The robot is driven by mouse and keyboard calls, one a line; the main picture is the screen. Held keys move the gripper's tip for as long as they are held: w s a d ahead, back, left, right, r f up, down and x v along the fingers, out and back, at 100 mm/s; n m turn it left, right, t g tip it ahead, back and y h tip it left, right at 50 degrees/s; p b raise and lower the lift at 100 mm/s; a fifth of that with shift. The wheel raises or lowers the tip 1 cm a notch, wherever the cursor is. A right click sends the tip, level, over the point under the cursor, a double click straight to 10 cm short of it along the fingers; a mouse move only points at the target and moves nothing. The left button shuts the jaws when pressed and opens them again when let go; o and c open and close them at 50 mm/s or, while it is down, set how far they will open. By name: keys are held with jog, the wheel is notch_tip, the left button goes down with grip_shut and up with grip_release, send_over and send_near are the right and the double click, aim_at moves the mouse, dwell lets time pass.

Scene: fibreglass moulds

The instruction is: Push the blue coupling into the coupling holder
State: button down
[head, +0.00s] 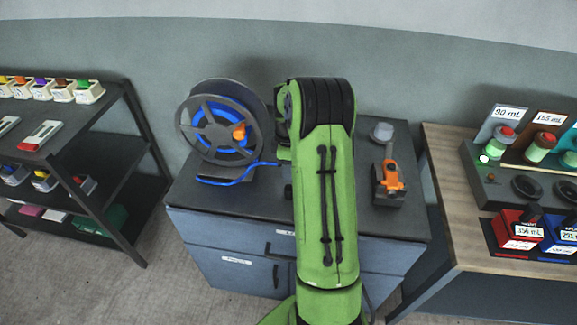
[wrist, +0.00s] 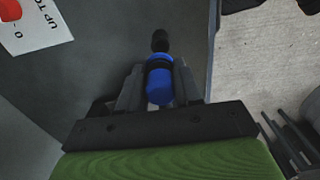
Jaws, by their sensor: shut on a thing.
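In the wrist view my gripper (wrist: 159,88) is shut on the blue coupling (wrist: 160,84), with one dark finger on each side of it. A black rounded piece (wrist: 160,41) lies in line with the coupling's far end. I cannot tell whether it is part of the coupling or the coupling holder, or whether the two touch. In the head view my green arm hides the gripper and the coupling. A small black piece (head: 288,191) shows at the arm's left edge on the cabinet top. I cannot tell whether it is the holder.
The blue cabinet (head: 190,203) carries a hose reel (head: 187,133) with blue hose (head: 228,181) at left and an orange-handled device (head: 391,178) at right. A dark shelf rack (head: 125,158) stands left, a wooden bench (head: 437,163) right. A white card (wrist: 42,36) shows in the wrist view.

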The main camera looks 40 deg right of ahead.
notch_tip(320, 180, down, 5)
jog(key=b, duration=0.3)
jog(key=shift+r, duration=0.1)
dwell(2.0)
jog(key=shift+f, duration=0.5)
jog(key=c, duration=0.7)
grip_release()
jog(key=shift+r, duration=0.1)
notch_tip(320, 180, up, 16)
jog(key=p, duration=0.2)
jog(key=shift+d+f+p, duration=0.1)
jog(key=shift+f+p, duration=0.1)
jog(key=shift+p, duration=0.1)
